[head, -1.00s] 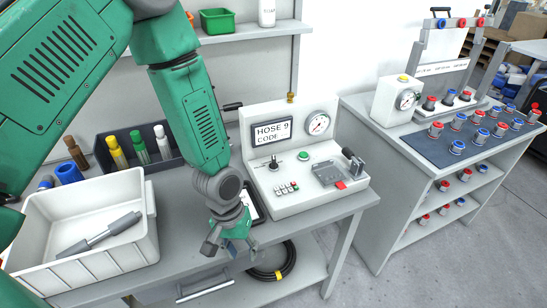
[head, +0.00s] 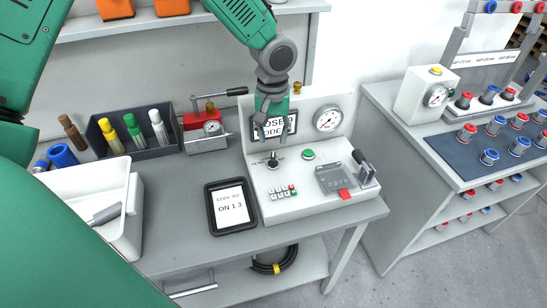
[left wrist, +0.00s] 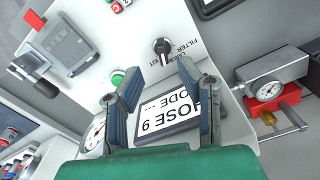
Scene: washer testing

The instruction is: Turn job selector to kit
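The job selector (head: 272,161) is a small black knob on the sloped front of the white tester (head: 300,205), below its display. In the left wrist view the knob (left wrist: 163,47) has printed labels beside it, including FILTER; I cannot tell which label it points at. My left gripper (head: 270,134) is above the knob, in front of the display (head: 290,121) reading HOSE 9, and partly covers it. In the left wrist view its two fingers (left wrist: 157,70) are spread with nothing between them; the knob lies beyond the tips, apart from them. My right gripper is out of view.
A green button (head: 308,154), keypad (head: 283,192), gauge (head: 328,118) and clamp lever (head: 363,165) are close around the knob. A tablet (head: 231,207) lies left of the tester. A red-topped gauge fixture (head: 205,130) stands behind it.

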